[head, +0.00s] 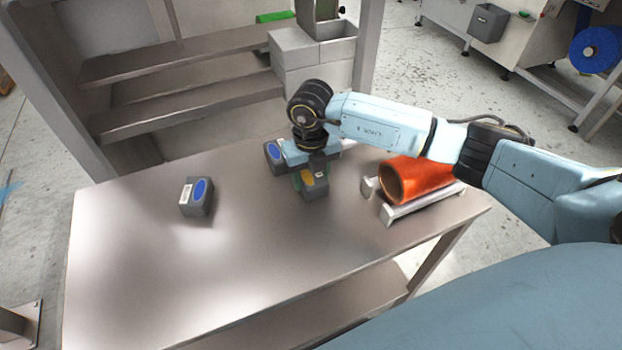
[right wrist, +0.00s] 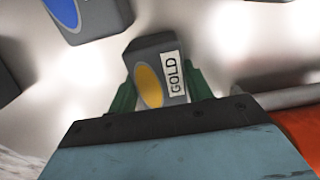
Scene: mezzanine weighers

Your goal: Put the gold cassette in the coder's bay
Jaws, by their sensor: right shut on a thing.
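The gold cassette (head: 314,190) is a dark grey block with a yellow oval and a white label. In the right wrist view the gold cassette (right wrist: 147,62) shows the word GOLD on its label. My right gripper (head: 309,176) points down over the table and is shut on it, with green fingers (right wrist: 158,92) on both sides. I cannot tell whether the cassette touches the table. My left gripper is not in view. I cannot make out the coder's bay for certain.
A grey cassette with a blue oval (head: 197,196) stands on the steel table (head: 150,270) at left. Another blue-oval cassette (head: 273,156) stands just behind my right gripper. An orange cylinder (head: 420,178) lies on a pale cradle (head: 425,205) at right. The table's front left is clear.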

